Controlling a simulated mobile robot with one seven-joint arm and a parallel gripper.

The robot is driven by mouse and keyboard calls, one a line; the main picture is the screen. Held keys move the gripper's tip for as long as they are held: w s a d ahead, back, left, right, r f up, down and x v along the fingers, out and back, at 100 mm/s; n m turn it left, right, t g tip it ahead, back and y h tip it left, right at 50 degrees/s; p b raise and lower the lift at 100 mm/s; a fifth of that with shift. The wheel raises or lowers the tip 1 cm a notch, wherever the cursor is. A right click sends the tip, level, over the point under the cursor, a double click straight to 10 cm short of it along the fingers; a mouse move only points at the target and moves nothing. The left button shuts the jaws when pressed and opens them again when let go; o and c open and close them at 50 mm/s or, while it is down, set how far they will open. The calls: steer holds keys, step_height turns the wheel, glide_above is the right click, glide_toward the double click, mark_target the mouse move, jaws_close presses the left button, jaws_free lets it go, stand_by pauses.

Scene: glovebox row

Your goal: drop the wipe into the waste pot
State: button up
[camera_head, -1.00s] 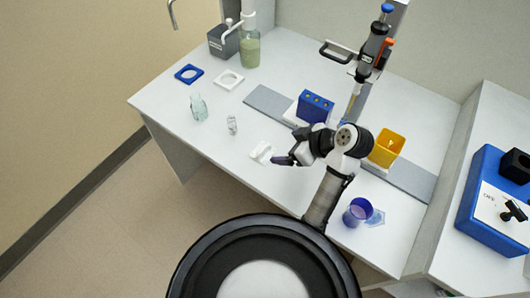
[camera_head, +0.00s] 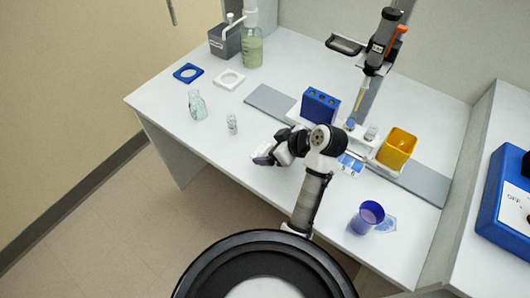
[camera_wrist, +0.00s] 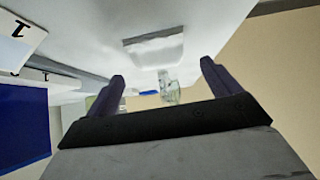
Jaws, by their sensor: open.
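The wipe looks like the folded white piece (camera_wrist: 155,48) lying on the white worktop in the wrist view. In the head view my gripper mostly hides it. My gripper (camera_wrist: 163,76) is open and empty, with the white piece ahead of its two dark fingers. In the head view my gripper (camera_head: 264,154) is low over the front part of the worktop. Two open containers could be the waste pot, and I cannot tell which. One is a round blue-purple cup (camera_head: 366,218) near the front right edge; the other is a square yellow pot (camera_head: 397,149) farther back.
A blue rack (camera_head: 318,106) and the yellow pot stand along a grey strip, with a pipette (camera_head: 381,42) hanging above. A clear bottle (camera_head: 197,105) and a small vial (camera_head: 232,123) stand left of my gripper. A blue device (camera_head: 511,205) is at right.

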mark_target(265, 148)
steer(key=shift+p+x, duration=0.3)
steer(key=shift+x, duration=1.5)
steer(key=c, duration=1.1)
steer(key=shift+r, duration=0.15)
